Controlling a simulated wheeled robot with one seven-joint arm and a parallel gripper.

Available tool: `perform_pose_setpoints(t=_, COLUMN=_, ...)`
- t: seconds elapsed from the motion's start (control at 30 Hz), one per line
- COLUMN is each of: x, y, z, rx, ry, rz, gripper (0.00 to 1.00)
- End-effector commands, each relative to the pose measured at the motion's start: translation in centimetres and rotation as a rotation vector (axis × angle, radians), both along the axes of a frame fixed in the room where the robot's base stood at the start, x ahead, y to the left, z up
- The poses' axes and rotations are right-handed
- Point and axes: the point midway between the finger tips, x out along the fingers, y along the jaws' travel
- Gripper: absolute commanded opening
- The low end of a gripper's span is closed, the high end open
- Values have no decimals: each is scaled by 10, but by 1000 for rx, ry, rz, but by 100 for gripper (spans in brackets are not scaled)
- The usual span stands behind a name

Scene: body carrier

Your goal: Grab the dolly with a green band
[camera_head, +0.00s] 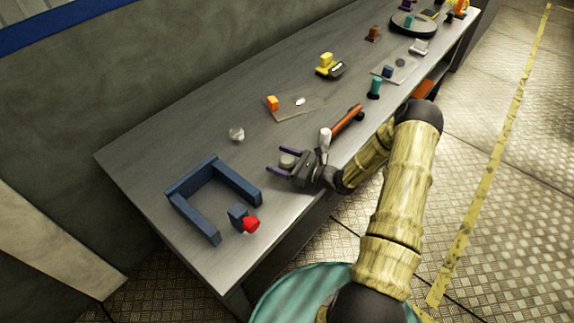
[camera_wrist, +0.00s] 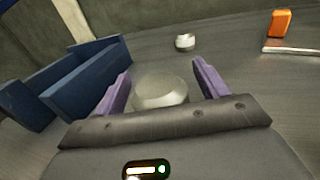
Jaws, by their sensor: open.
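My gripper (camera_head: 281,162) is open low over the near part of the bench, its two purple fingers on either side of a pale grey, rounded metal piece (camera_head: 288,161). In the wrist view this piece (camera_wrist: 160,92) sits between the fingers (camera_wrist: 163,84), with a gap visible on each side. A second small grey metal piece (camera_head: 236,134) stands farther back; it also shows in the wrist view (camera_wrist: 184,42). I cannot make out a green band on either piece, so I cannot tell which is the named dolly.
A blue U-shaped frame (camera_head: 184,207) and a blue block with a red end (camera_head: 251,225) lie left of my gripper. An orange-handled tool (camera_head: 347,121) lies to the right.

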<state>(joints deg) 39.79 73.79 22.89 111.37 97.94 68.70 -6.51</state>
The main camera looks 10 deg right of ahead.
Motion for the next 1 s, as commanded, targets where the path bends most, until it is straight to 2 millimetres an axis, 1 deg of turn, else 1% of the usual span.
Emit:
perform_pose_setpoints(t=0.17, x=0, y=0, z=0, rx=0, ry=0, rz=0, gripper=73)
perform_pose_setpoints(t=0.27, x=0, y=0, z=0, rx=0, ry=0, rz=0, gripper=55)
perform_pose_setpoints(t=0.4, x=0, y=0, z=0, rx=0, ry=0, rz=0, gripper=28)
perform_pose_setpoints(t=0.5, x=0, y=0, z=1, rx=1, ry=-2, rz=0, gripper=11)
perform_pose_setpoints(t=0.77, x=0, y=0, z=2, rx=0, ry=-3, rz=0, gripper=11)
perform_pose_setpoints(t=0.87, x=1, y=-1, z=8, rx=-1, ry=-4, rz=0, gripper=11)
perform_pose_setpoints(t=1.0, x=0, y=0, z=25, rx=-2, ry=-5, rz=1, gripper=11)
